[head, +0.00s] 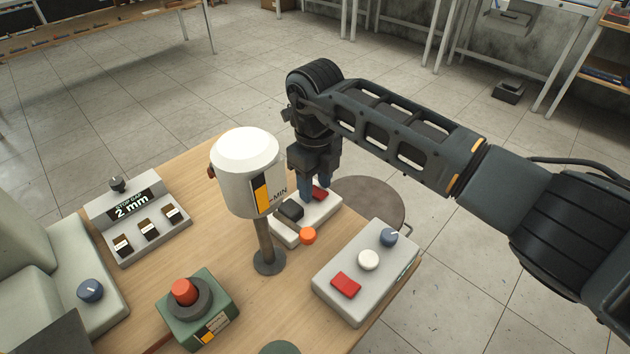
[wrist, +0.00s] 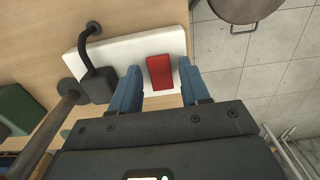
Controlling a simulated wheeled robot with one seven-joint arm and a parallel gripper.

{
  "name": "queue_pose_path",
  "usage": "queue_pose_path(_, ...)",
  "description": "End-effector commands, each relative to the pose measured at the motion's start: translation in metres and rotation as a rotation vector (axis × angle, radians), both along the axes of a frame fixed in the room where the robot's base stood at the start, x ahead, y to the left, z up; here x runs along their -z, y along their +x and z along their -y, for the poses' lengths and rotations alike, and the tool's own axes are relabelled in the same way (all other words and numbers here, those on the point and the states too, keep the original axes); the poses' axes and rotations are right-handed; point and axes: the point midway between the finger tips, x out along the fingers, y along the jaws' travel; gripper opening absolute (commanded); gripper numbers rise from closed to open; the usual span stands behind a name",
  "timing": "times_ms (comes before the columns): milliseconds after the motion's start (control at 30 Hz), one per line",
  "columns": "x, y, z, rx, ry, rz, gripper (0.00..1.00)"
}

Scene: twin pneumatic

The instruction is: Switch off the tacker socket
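The tacker socket is a white block (head: 292,232) near the table's far edge in the head view. It carries a red rocker switch (head: 320,193) and a black plug (head: 291,210). In the wrist view the white socket block (wrist: 125,48) shows the red switch (wrist: 160,72) at its right end and the black plug (wrist: 98,85) with its cable at left. My gripper (head: 318,187) is over the switch end, pointing down. Its blue fingers are apart and empty, one on each side of the switch. I cannot tell whether they touch the socket, or which way the rocker is tipped.
A white canister on a post (head: 247,165) stands left of my gripper. An orange knob (head: 308,236) is close by the socket. A grey box (head: 340,293) with another red switch sits at right. A green box with a red button (head: 184,292) and a stop-gap panel (head: 150,245) stand left.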

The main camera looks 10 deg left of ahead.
Motion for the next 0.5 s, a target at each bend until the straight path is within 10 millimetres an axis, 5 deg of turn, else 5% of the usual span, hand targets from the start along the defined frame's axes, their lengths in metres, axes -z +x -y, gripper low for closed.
queue_pose_path(500, -0.0004, 0.0002, 0.0001, 0.000, 0.000, 0.000, 0.00)
